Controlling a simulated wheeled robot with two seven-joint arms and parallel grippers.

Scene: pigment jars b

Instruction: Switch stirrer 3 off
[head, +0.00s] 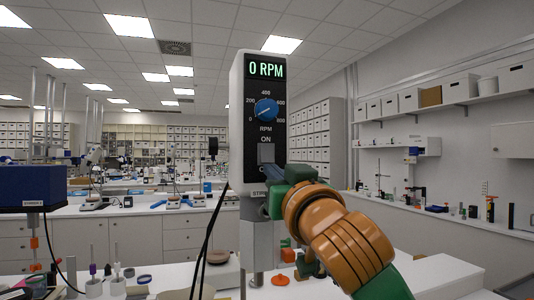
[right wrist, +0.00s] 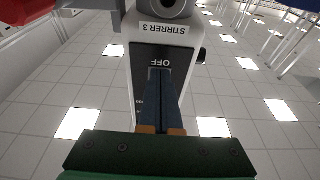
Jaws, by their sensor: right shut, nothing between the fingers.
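Stirrer 3 (head: 236,120) is a tall white unit with a black front panel in the head view. Its lit green display (head: 265,68) reads 0 RPM. Its blue speed knob (head: 265,110) sits below the display. My right gripper (head: 268,177) is shut and empty, low at the panel front. In the right wrist view, the stirrer (right wrist: 122,70) appears upside down, and my closed fingers (right wrist: 160,82) point at the switch area by the OFF label. I cannot tell whether they touch.
Another stirrer with a dark blue housing (head: 32,187) stands at the left. White benches with jars and small tools (head: 115,283) lie below and behind. Black cables (head: 207,240) hang beside the stirrer's left side. Shelves with boxes (head: 409,99) line the right wall.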

